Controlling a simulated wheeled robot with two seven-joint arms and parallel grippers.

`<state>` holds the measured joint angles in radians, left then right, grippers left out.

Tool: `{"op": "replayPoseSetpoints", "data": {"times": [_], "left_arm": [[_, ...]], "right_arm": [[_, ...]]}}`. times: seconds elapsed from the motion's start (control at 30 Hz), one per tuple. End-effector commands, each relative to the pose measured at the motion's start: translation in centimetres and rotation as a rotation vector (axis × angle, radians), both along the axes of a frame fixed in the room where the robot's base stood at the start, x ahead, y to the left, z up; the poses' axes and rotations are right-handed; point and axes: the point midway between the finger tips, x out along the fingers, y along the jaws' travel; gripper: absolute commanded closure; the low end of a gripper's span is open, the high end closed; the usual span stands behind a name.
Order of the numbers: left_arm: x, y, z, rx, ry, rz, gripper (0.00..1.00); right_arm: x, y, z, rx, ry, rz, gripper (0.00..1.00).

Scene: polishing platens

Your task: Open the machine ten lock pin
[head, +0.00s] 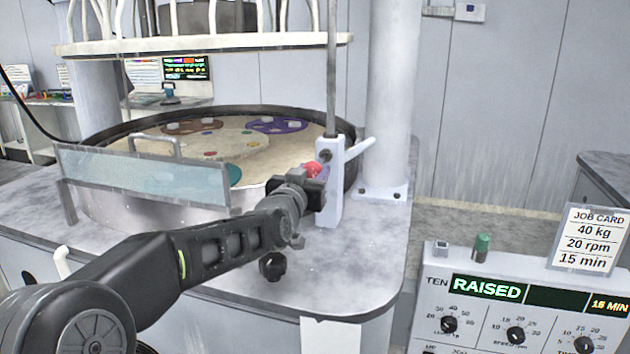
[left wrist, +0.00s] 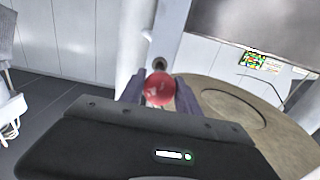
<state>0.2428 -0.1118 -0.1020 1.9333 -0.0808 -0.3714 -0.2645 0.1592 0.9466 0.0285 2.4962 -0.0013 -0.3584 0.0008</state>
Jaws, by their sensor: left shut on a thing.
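The lock pin's red ball knob (head: 313,169) shows at the side of a white upright bracket (head: 333,187) at the right rim of the round machine. My left gripper (head: 316,178) is at the knob, its jaws shut on it. In the left wrist view the red knob (left wrist: 159,89) sits between the two dark fingers, in front of a hole in the white bracket (left wrist: 165,50). The pin's shaft is hidden behind the knob and fingers. My right gripper is not in view.
A clear splash guard (head: 145,177) stands at the machine's front left. A raised white upper plate (head: 200,43) hangs above the round platen (head: 270,150). A control panel (head: 500,310) reading TEN RAISED and a job card (head: 588,240) are at the lower right.

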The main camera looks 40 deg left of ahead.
Motion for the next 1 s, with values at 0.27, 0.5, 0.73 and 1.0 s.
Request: {"op": "replayPoseSetpoints", "data": {"times": [0.27, 0.5, 0.73, 1.0], "left_arm": [[0.0, -0.1, -0.3, -0.003, 0.009, -0.003, 0.58], [0.0, -0.1, -0.2, -0.003, 0.008, -0.002, 0.39], [0.0, -0.1, -0.2, -0.002, 0.006, -0.002, 0.39], [-2.1, -0.8, -0.2, -0.001, 0.004, -0.001, 0.39]], "right_arm": [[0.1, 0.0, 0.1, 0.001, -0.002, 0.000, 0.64], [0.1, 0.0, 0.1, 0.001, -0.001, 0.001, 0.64], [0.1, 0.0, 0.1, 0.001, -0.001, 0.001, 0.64], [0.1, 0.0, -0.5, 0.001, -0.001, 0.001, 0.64]]}}
